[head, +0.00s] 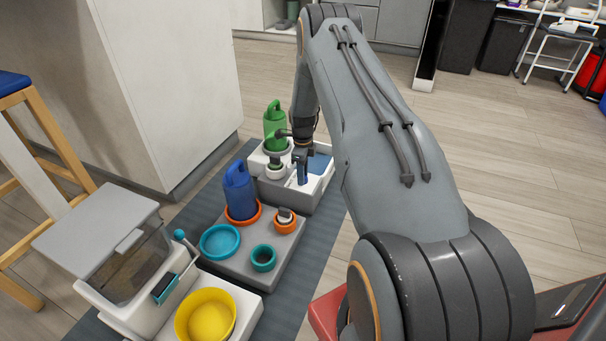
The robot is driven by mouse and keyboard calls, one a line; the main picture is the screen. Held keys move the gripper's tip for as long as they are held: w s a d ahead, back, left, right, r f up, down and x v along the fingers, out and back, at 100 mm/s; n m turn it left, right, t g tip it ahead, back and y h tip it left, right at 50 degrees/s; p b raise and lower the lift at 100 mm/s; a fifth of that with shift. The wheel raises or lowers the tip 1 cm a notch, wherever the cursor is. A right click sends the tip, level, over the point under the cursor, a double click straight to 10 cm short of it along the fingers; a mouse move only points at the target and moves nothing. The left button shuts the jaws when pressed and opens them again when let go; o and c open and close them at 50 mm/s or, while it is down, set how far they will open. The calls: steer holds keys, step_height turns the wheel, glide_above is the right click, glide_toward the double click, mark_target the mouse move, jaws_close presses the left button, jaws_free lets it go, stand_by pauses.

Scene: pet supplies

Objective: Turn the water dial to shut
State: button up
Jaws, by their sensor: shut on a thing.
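The white water unit (311,195) stands at the far end of the grey mat, with a blue basin (321,164) at its right. My gripper (302,160) reaches down to the front of this unit and is shut on the water dial. The dial is mostly hidden by the fingers, and its setting cannot be read. A small blue part shows just below the fingertips.
A lidded feeder (135,285) and yellow bowl (205,315) are nearer.

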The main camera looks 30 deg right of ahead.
steer(key=n+p, duration=0.1)
steer(key=n, duration=0.3)
steer(key=n+p, duration=0.1)
steer(key=n, duration=0.7)
steer(key=shift+w+n+p, duration=0.1)
steer(key=shift+n+p, duration=0.2)
steer(key=shift+n, duration=1.9)
steer(key=o, duration=1)
steer(key=shift+o, duration=0.2)
steer(key=shift+r+p, duration=0.15)
steer(key=shift+p, duration=0.15)
step_height(320, 180, up, 8)
steer(key=p, duration=0.2)
steer(key=shift+f+p, duration=0.25)
steer(key=shift+p, duration=0.1)
